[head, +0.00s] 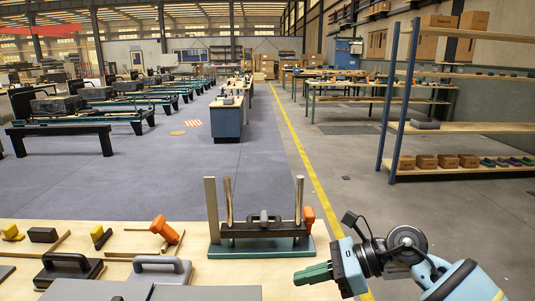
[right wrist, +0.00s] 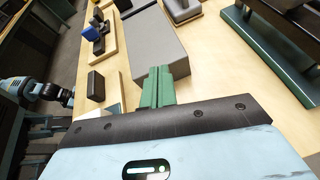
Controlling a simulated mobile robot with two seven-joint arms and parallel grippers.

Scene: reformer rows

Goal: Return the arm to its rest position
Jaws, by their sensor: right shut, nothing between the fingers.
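The shut fingers (right wrist: 157,88) also show in the right wrist view, pointing over the wooden bench top. The right arm is bent, coming in from the lower right. My left arm is out of the head view. A blue and black arm part at the left of the right wrist view seems to be mine; its fingers cannot be made out.
On the bench stand a green-based rack (head: 262,247) with upright posts close left of the gripper, a grey handled block (head: 160,270), a black handled block (head: 68,268) and an orange-headed tool (head: 164,229). A shelf unit (head: 460,128) stands at the right.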

